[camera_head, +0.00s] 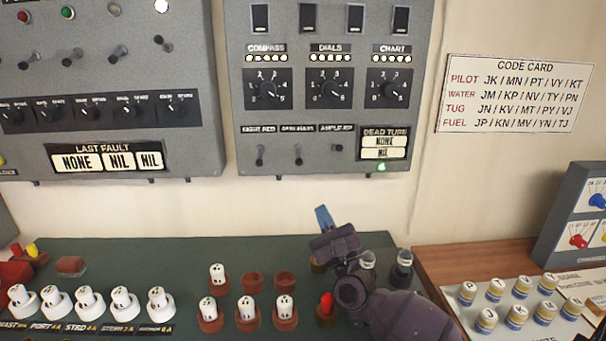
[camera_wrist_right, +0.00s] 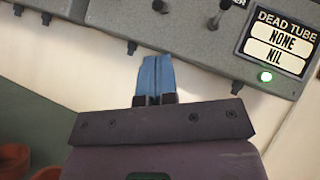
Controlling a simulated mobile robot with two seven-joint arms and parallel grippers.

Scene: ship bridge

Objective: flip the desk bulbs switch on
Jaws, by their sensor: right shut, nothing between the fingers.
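The grey panel (camera_head: 320,100) carries three small toggle switches in a row at its bottom left. The middle one, the desk bulbs switch (camera_head: 298,155), sits under a label too blurred to read with certainty; its lever appears to hang downward. In the right wrist view its lever (camera_wrist_right: 160,6) seems to be the one at the top edge, with its label out of frame. My right gripper (camera_head: 322,217) is shut and empty, its blue fingertips pointing up, below the panel and apart from it. In the wrist view the fingertips (camera_wrist_right: 157,75) lie together in front of the wall. My left gripper is out of view.
Neighbouring toggles stand left (camera_head: 259,156) and right (camera_head: 337,149) of the middle one. A dead tube display (camera_head: 384,147) with a lit green lamp (camera_head: 381,167) is at the right. Below lies a desk with several white plugs and brown sockets (camera_head: 285,281). The wall between is clear.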

